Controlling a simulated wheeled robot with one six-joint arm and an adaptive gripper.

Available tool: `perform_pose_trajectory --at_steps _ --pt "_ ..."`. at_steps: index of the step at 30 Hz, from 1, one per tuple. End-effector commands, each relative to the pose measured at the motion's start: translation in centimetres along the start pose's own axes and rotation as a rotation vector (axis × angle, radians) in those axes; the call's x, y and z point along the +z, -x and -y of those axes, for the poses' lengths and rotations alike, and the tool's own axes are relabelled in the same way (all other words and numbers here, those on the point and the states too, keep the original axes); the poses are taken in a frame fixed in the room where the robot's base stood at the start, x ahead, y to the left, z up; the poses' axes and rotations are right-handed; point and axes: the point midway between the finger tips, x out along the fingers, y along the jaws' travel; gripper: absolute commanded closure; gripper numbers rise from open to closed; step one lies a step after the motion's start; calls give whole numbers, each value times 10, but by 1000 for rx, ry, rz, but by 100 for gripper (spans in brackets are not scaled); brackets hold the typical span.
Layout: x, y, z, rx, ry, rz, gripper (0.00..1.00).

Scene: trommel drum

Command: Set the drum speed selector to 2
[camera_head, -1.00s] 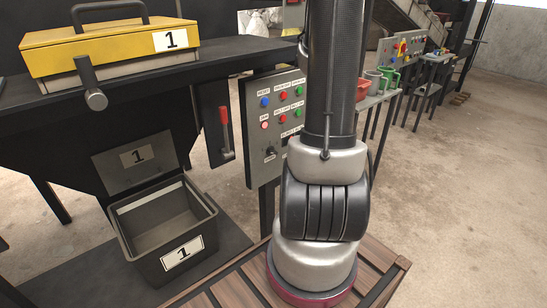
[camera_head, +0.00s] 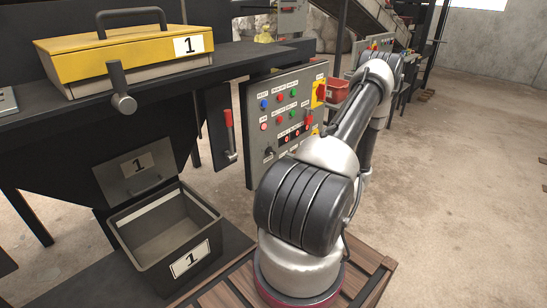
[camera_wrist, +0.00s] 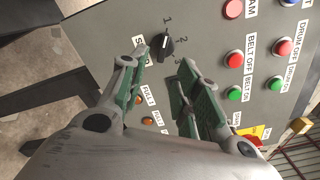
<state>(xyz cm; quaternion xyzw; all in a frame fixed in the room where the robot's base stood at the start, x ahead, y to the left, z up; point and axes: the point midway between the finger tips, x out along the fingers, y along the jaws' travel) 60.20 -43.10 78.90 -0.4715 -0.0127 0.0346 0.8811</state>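In the head view the knob (camera_head: 268,153) sits low at the left of the panel (camera_head: 256,172). My gripper (camera_wrist: 162,59) is open, with its green-padded fingers either side of and just short of the knob in the wrist view. No contact shows. In the head view my arm hides the gripper.
Belt and drum buttons (camera_wrist: 236,59) crowd the panel beside the knob, and small orange lamps (camera_wrist: 147,120) lie near the fingers. A red-handled lever (camera_head: 229,133) is left of the panel. A grey bin (camera_head: 155,262) labelled 1 stands below.

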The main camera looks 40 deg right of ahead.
Motion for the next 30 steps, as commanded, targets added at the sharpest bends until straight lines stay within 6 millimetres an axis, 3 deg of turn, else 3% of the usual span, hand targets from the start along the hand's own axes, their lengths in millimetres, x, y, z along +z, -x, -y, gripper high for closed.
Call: perform_pose_trajectory --at_steps 5,18,28,30 --pt "3 -9 2 -7 69 11 68" --pt "4 -73 2 -6 66 11 68" --pt "4 -78 2 -6 65 10 68" --pt "4 -78 2 -6 65 10 79"
